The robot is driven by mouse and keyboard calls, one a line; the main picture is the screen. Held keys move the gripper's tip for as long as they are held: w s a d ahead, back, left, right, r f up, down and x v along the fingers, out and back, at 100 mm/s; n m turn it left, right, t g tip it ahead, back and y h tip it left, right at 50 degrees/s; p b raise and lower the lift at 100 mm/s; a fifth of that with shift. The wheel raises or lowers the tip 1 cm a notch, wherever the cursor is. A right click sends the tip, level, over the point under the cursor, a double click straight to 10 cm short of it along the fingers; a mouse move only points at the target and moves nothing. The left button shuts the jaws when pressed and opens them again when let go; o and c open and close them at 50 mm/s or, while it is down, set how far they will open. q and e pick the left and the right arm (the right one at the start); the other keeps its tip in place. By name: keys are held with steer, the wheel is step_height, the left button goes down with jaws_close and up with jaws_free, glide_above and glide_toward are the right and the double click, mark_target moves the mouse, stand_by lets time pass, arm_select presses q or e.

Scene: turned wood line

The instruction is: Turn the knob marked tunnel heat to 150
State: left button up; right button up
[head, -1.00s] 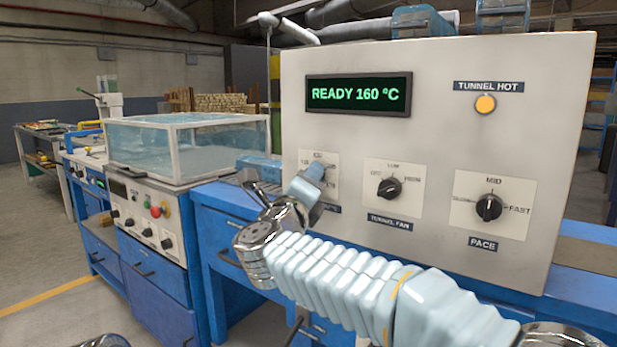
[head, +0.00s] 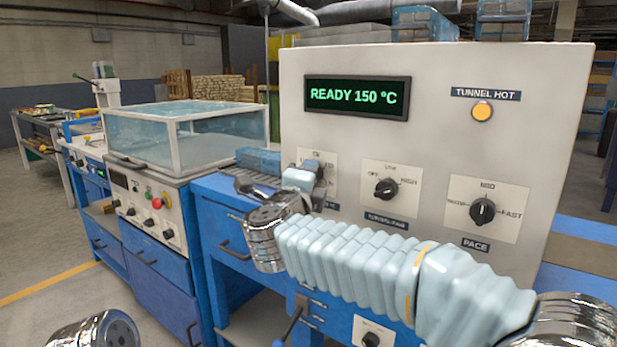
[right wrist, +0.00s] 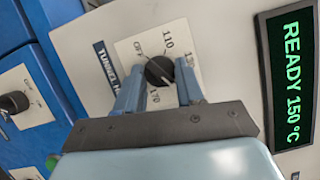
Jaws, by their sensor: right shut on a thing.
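The tunnel heat knob (right wrist: 158,70) is black and round, on a white dial plate (right wrist: 128,46) in the right wrist view. OFF, 110 and 170 are legible; the 150 mark is hidden. The knob's white line points down-right, between 170 and the partly covered mark at right. My right gripper (right wrist: 160,82) is shut on the knob, one blue finger on each side. In the head view my right gripper (head: 312,172) covers most of this knob. The display (head: 357,98) reads READY 150 °C. My left gripper is not in view.
The tunnel fan knob (head: 386,189) and the pace knob (head: 482,211) sit to the right on the same panel (head: 440,140). An amber tunnel hot lamp (head: 482,112) is above. A clear-covered machine (head: 185,140) stands to the left.

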steer(key=o, duration=1)
steer(key=shift+o, duration=0.2)
steer(key=b+v, duration=0.3)
steer(key=v, duration=1.1)
steer(key=shift+f, duration=0.15)
